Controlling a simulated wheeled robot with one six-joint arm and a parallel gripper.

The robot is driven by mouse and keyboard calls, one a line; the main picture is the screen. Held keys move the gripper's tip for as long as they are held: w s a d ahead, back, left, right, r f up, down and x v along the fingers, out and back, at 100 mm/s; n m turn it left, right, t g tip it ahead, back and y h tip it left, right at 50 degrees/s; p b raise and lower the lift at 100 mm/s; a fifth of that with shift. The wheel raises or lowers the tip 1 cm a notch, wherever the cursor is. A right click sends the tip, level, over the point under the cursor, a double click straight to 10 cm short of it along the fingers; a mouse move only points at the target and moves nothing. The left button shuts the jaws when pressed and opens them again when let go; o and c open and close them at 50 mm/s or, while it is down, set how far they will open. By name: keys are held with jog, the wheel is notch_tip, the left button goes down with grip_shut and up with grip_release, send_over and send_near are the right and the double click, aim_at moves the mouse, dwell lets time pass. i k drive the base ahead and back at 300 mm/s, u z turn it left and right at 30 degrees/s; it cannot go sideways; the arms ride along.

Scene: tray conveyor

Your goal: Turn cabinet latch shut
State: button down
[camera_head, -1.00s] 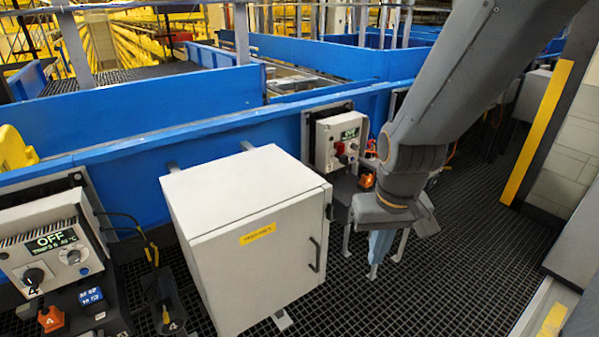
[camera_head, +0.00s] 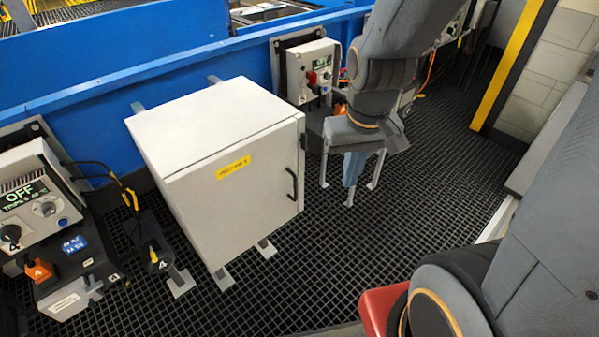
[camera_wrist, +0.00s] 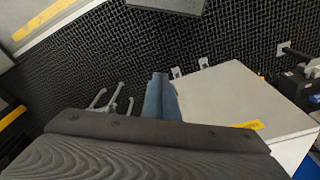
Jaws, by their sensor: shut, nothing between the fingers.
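The pale grey cabinet (camera_head: 215,160) stands left of my arm in the head view, with its door lying flush. A yellow label (camera_head: 233,167) is on the door, and a dark curved handle (camera_head: 292,184) is near its right edge. A small dark fitting (camera_head: 303,141) sits at the upper right edge; I cannot tell its turn position. My gripper (camera_head: 350,180) points down, to the right of the cabinet and apart from it. Its blue fingers are together and empty. In the wrist view the fingers (camera_wrist: 160,95) appear beside the cabinet (camera_wrist: 225,95).
A control box with an OFF display (camera_head: 35,195) is at the left. Another control box (camera_head: 312,70) is behind the cabinet, near my arm. A blue conveyor wall (camera_head: 100,95) runs along the back. The dark grated floor (camera_head: 420,190) right of the gripper is clear.

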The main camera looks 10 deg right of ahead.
aim_at(303, 140)
jog(key=u, duration=1)
jog(key=k, duration=0.95)
jog(key=z, duration=1.1)
